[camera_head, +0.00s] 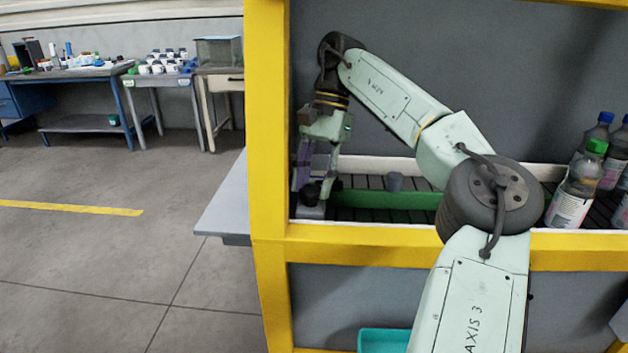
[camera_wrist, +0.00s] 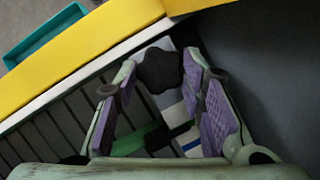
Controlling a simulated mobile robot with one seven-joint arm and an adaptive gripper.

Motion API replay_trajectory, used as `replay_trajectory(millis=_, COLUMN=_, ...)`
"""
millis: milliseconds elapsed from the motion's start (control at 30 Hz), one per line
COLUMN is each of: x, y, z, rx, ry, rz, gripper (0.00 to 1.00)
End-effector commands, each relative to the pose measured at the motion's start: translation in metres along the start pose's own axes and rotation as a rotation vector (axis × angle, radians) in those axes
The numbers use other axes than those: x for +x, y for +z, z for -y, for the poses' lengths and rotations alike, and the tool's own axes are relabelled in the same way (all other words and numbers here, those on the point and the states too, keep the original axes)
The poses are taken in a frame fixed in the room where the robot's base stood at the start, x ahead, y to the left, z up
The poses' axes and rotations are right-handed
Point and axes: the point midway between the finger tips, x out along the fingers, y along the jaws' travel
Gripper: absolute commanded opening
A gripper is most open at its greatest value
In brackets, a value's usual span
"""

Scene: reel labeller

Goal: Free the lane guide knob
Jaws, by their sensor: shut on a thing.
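The black lobed lane guide knob (camera_wrist: 160,70) sits between my two purple-padded fingers in the wrist view. My gripper (camera_wrist: 162,66) is shut on it, with the fingertips at its left and right sides. In the head view my gripper (camera_head: 314,182) points down at the left end of the conveyor, and the dark knob (camera_head: 311,193) shows low between the fingers, partly hidden. The green lane guide (camera_head: 390,199) runs along the conveyor to the right of my gripper. A short piece of the green guide (camera_wrist: 137,140) also shows in the wrist view.
A yellow frame (camera_head: 266,120) stands close to the left of my gripper. Several bottles (camera_head: 572,198) stand at the conveyor's right. A teal bin (camera_head: 384,341) lies below; cluttered benches stand far left.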

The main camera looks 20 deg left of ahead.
Motion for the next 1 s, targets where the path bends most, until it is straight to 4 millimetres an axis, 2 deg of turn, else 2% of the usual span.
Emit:
replay_trajectory(millis=233, x=-0.0006, y=0.0, z=0.0003, rx=0.001, ry=-0.002, rz=-0.001, gripper=0.09)
replay_trajectory(millis=267, x=-0.0007, y=0.0, z=0.0003, rx=0.001, ry=-0.002, rz=-0.001, gripper=0.38)
replay_trajectory(millis=367, x=-0.0005, y=0.0, z=0.0003, rx=0.001, ry=-0.002, rz=-0.001, gripper=0.45)
replay_trajectory(millis=1000, x=0.0005, y=-0.0004, z=-0.0005, rx=0.043, ry=-0.019, rz=0.001, gripper=0.45)
